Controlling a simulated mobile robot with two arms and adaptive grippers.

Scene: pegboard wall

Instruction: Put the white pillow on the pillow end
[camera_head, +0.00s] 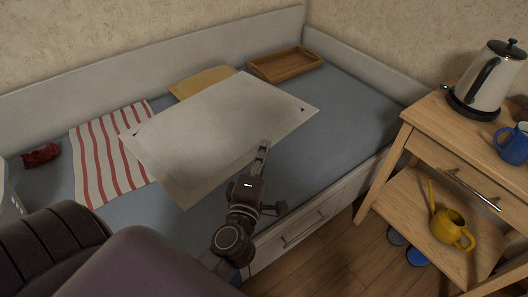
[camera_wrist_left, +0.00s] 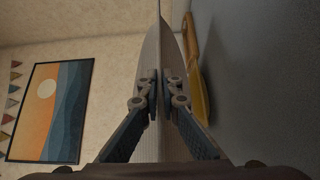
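The white pillow (camera_head: 225,125) shows in the head view as a large, pale, flat shape with dark marks near its corners, over the middle of the bed (camera_head: 345,125). My left gripper (camera_head: 262,152) is at its near right edge. In the left wrist view, the fingers of my left gripper (camera_wrist_left: 160,92) close from both sides on the pillow (camera_wrist_left: 153,50), seen nearly edge-on. I cannot tell how much of it rests on the blue mattress. Which end is the pillow end is not marked. My right gripper is not in view.
A wooden tray (camera_head: 285,64) and a yellow flat item (camera_head: 202,80) lie along the back of the bed. A red-striped cloth (camera_head: 105,150) and a small red object (camera_head: 41,155) lie left. The right mattress is clear. A wooden cart (camera_head: 425,135) with a kettle (camera_head: 490,80) stands right.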

